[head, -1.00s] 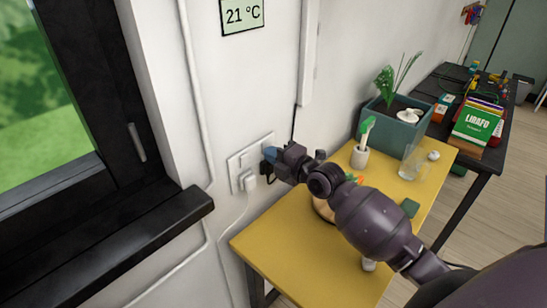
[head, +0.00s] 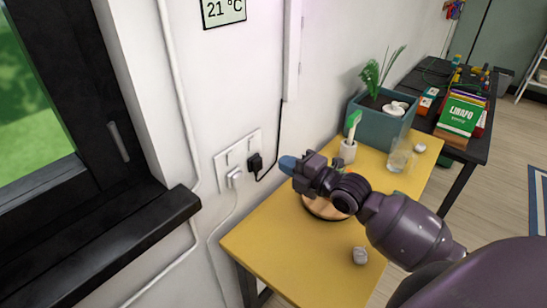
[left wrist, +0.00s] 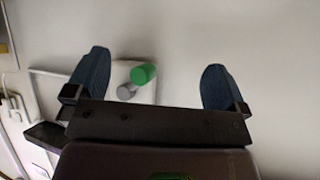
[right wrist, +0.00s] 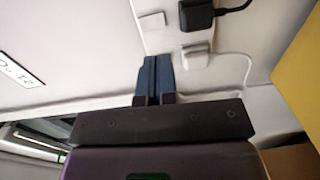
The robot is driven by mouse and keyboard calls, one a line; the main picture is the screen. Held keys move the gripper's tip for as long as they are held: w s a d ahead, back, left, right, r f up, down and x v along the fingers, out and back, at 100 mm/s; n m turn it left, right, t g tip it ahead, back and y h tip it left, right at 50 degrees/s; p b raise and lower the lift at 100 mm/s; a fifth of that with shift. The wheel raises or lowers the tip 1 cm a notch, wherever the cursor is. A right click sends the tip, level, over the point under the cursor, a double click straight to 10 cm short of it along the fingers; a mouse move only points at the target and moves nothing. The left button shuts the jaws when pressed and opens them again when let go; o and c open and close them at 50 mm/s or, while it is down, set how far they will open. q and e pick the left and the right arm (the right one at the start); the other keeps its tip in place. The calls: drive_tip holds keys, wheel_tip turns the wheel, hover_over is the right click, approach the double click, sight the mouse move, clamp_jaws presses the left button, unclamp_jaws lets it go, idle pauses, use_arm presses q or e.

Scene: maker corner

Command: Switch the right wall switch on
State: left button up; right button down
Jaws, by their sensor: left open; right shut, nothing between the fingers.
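A white wall plate (head: 222,162) is on the wall beside the window. It carries a left switch (head: 231,158) and a right switch (head: 251,143); how they are set is too small to tell. A white plug (head: 235,178) and a black plug (head: 255,163) sit below them. My right gripper (head: 287,164) is shut and empty, right of the plate and apart from it. In the right wrist view, its closed fingertips (right wrist: 158,60) show before the plate, with the right switch (right wrist: 152,20) beyond them. My left gripper (left wrist: 155,80) is open and empty, facing the wall.
The window sill (head: 110,240) juts out at left. In the left wrist view, a green knob (left wrist: 143,74) is on a white plate.

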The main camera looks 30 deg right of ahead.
drive_tip(key=shift+v, duration=0.95)
